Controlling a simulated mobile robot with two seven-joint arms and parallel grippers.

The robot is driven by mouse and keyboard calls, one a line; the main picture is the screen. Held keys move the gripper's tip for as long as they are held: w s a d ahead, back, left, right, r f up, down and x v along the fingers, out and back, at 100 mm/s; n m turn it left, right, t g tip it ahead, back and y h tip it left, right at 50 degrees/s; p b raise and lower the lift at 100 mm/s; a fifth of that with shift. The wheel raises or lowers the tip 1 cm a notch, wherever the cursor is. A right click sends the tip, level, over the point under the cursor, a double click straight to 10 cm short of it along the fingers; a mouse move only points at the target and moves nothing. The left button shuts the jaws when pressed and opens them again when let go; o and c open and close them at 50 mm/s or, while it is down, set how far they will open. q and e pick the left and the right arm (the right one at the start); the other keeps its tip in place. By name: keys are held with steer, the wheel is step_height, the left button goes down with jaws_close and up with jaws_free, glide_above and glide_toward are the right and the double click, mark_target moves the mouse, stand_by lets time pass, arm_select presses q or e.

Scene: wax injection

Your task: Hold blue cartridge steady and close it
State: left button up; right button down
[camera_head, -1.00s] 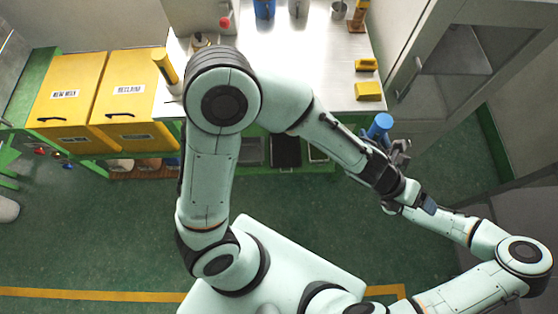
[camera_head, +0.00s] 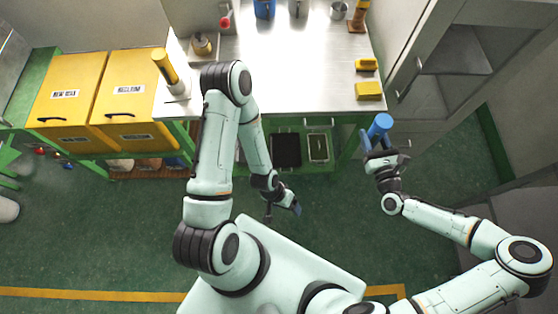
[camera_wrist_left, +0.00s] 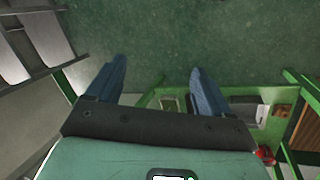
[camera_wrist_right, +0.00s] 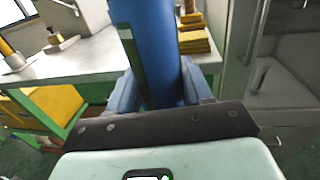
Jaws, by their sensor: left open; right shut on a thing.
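The blue cartridge (camera_head: 379,126) is held up in front of the workbench's right front corner. My right gripper (camera_head: 381,157) is shut on it. In the right wrist view the cartridge (camera_wrist_right: 150,45) rises upright between the two fingers; its top end is cut off by the frame. Whether it is open or closed cannot be told. My left gripper (camera_head: 283,205) hangs low in front of the bench, well left of the cartridge. In the left wrist view its fingers (camera_wrist_left: 155,90) are spread with nothing between them, over green floor.
The metal workbench (camera_head: 290,70) carries yellow blocks (camera_head: 368,91) at its right edge and a yellow cylinder (camera_head: 165,66) on a stand at the left. Yellow bins (camera_head: 130,95) stand left. A grey cabinet (camera_head: 440,70) stands right. The floor between my arms is clear.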

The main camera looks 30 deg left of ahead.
steer(key=shift+r, duration=0.1)
arm_select(q)
steer(key=s+a+n, duration=0.1)
steer(key=f+n, duration=0.1)
steer(key=shift+s+a+f+n, duration=0.15)
steer(key=shift+s+a+n, duration=0.2)
steer(key=shift+a+n, duration=0.05)
arm_select(e)
steer(key=shift+w+d+r+h, duration=0.2)
steer(key=shift+d+r+h, duration=0.05)
steer(key=shift+d+h, duration=0.1)
arm_select(q)
steer(key=c, duration=0.7)
steer(key=shift+w+d, duration=0.15)
arm_select(e)
steer(key=w+d+r+m+t+h, duration=0.1)
steer(key=d+m+t+h, duration=0.3)
steer(key=d+m+h, duration=0.4)
steer(key=d+h, duration=0.3)
steer(key=d, duration=0.2)
steer(key=shift+w+r, duration=0.25)
steer(key=shift+w, duration=0.15)
